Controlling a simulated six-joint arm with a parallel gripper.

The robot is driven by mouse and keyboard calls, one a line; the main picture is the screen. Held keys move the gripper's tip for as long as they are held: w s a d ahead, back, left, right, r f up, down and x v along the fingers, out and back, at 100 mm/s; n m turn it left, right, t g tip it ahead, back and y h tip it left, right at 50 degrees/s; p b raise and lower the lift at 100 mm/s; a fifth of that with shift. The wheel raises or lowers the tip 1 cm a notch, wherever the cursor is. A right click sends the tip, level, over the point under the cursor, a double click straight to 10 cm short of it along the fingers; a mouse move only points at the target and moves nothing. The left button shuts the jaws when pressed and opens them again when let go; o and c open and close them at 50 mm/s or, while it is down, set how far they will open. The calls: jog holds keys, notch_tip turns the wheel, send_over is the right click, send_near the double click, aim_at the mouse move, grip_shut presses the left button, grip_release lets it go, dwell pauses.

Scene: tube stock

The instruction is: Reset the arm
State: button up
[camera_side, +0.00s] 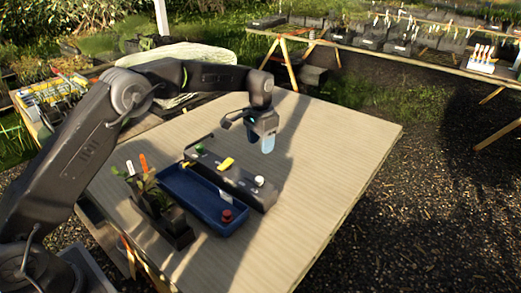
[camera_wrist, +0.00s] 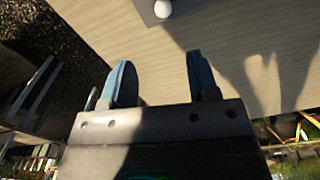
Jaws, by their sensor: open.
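My gripper (camera_side: 263,138) hangs over the far part of the wooden table (camera_side: 330,150), pointing down, behind the dark rack. In the wrist view its two blue-grey fingers (camera_wrist: 163,84) stand apart with nothing between them, only table top beyond. A dark grey rack (camera_side: 232,178) holds a green-capped piece (camera_side: 199,149), a yellow piece (camera_side: 227,163) and a white-capped piece (camera_side: 259,181). A white round cap (camera_wrist: 163,9) on a dark block also shows at the top of the wrist view. A blue tray (camera_side: 190,193) lies in front of the rack with a red-capped piece (camera_side: 227,215) at its right end.
Black plant pots (camera_side: 175,229) with seedlings and orange and white labels stand at the table's left front. The right side of the table is clear. Other benches with plants stand behind, and gravel surrounds the table.

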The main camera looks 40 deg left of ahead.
jog(key=shift+r, duration=0.15)
jog(key=s+r+n+t, duration=0.1)
jog(key=s+r+t, duration=0.2)
jog(key=s+r, duration=1.45)
jog(key=s+f+n+t, duration=0.1)
jog(key=s+f, duration=0.3)
jog(key=s, duration=1.6)
jog(key=shift+d+f+n+t, duration=0.2)
jog(key=shift+n+t, duration=0.1)
jog(key=shift+t, duration=0.5)
